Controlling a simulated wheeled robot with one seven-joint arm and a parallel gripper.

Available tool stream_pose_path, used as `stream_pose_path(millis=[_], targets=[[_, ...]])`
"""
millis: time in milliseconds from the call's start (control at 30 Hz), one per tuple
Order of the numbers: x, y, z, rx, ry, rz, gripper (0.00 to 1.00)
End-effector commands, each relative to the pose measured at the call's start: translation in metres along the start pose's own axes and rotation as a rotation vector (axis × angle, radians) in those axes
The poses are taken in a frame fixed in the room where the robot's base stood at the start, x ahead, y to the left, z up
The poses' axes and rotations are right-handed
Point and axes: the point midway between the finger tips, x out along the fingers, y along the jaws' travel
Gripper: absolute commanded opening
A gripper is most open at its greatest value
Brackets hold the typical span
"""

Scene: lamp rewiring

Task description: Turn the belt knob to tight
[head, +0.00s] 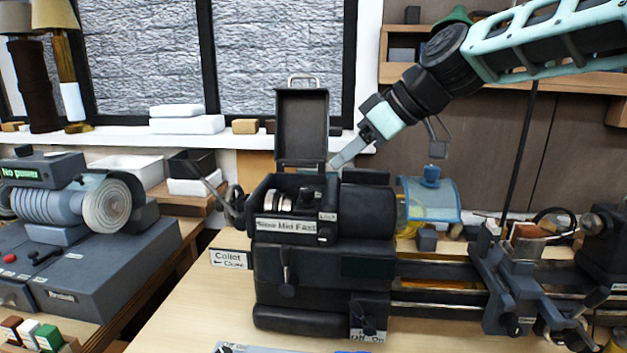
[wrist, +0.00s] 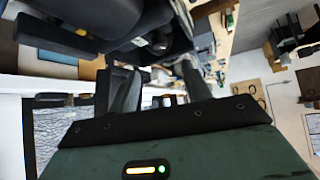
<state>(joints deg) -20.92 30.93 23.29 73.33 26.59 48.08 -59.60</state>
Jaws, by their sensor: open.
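A dark lathe headstock (head: 290,262) stands on the bench with its lid (head: 302,125) raised upright. Its open box shows shiny pulleys (head: 278,202) and a small dark knob (head: 307,195) beside them. A small dark part sits on the front below a "Lock" label (head: 327,216). I cannot tell which of these is the belt knob, and no "tight" mark is legible. My gripper (head: 340,160) is above the headstock, just right of the raised lid, pointing down-left. In the wrist view my gripper (wrist: 160,88) has its two fingers apart with nothing clearly held between them.
A speed label (head: 286,226) is on the headstock front. A hand crank (head: 235,203) sticks out left. The lathe bed and carriage (head: 510,290) extend right, with a blue clear guard (head: 430,200) behind. A grey machine (head: 95,255) stands at left. The raised lid is a close obstacle.

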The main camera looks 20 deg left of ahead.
Motion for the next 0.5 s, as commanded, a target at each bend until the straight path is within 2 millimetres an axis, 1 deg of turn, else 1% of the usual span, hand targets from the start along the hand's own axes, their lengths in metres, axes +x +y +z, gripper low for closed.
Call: stream_pose_path(millis=[100,300,400,500], targets=[[0.025,-0.001,-0.002,0.0,-0.003,-0.004,0.48],[0.065,-0.001,-0.002,0.002,-0.002,-0.003,0.48],[0.081,-0.001,-0.001,0.001,-0.002,-0.002,0.48],[0.093,0.0,-0.001,0.001,-0.001,-0.002,0.48]])
